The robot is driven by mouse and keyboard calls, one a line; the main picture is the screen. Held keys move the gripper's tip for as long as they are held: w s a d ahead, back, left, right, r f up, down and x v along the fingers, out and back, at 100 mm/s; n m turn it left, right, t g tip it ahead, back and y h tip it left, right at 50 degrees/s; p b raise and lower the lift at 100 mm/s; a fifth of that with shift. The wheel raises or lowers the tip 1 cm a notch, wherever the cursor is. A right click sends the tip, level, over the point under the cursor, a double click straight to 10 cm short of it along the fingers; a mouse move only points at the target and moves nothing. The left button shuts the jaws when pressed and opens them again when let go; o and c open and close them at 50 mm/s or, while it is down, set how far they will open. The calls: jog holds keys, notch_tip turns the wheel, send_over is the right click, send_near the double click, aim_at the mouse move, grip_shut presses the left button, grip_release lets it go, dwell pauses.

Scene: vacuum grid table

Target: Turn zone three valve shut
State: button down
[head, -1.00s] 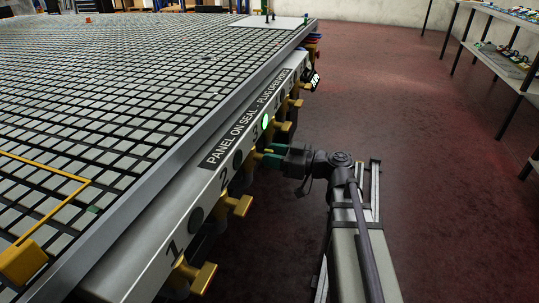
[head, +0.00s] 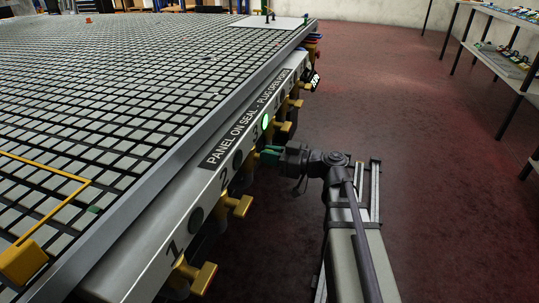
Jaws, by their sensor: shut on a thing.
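The table's side carries a row of yellow valves below numbered labels. My gripper (head: 268,156), with green fingers, is shut on the zone three valve, third from the near end. The fingers and wrist hide most of that valve's handle, so its exact angle cannot be told. The round lamp (head: 266,121) by the number 3 is lit green. The zone two valve (head: 236,204) and zone one valve (head: 195,277) stand nearer, with their yellow handles sticking out to the right.
The grid table (head: 130,110) fills the left, with a yellow strip (head: 62,205) on it. More valves (head: 284,126) lie just beyond my gripper. The red floor (head: 420,140) is clear to the right, up to a shelf rack (head: 505,75).

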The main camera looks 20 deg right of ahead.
jog(key=shift+m, duration=0.3)
jog(key=m, duration=0.3)
jog(key=shift+w+d+m, duration=0.15)
jog(key=shift+w+m, duration=0.1)
jog(key=shift+m, duration=0.05)
jog(key=shift+w+d+f+m+b, duration=0.15)
jog(key=shift+f+m+b, duration=0.1)
jog(key=shift+m, duration=2)
jog(key=shift+w+f+m+b, duration=0.1)
jog(key=shift+f+m+b, duration=0.15)
jog(key=shift+m, duration=2.05)
jog(key=shift+w+d+f+m+b, duration=0.15)
jog(key=shift+f+m+b, duration=0.1)
jog(key=shift+m, duration=2)
jog(key=c, duration=1.2)
grip_release()
jog(key=shift+o, duration=0.2)
